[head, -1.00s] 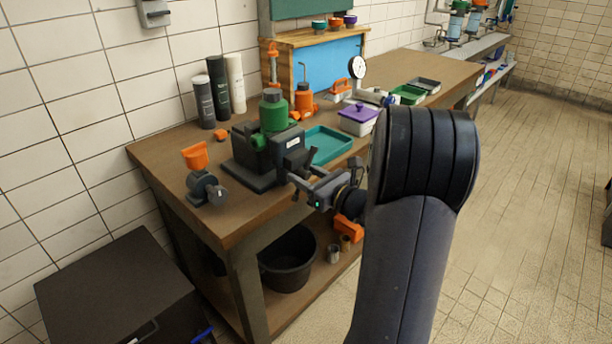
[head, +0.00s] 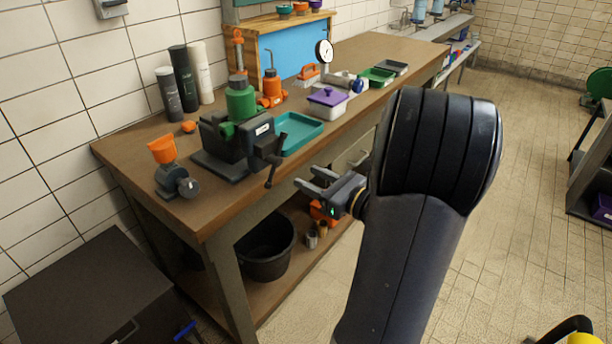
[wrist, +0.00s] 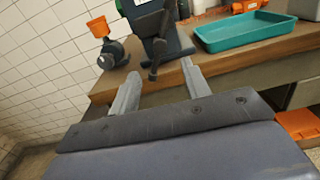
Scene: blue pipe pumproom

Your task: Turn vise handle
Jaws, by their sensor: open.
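In the wrist view the handle (wrist: 159,48) shows ahead, between the lines of my two fingers. My gripper (head: 306,178) is open and empty, in front of the bench, to the right of and a little below the handle. It is apart from the handle. The fingers also show in the wrist view (wrist: 160,88).
A teal tray (head: 300,132) lies right of the vise. An orange-topped grey device (head: 172,172) stands to its left. A black bucket (head: 266,250) sits on the lower shelf. The floor right of the bench is clear nearby.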

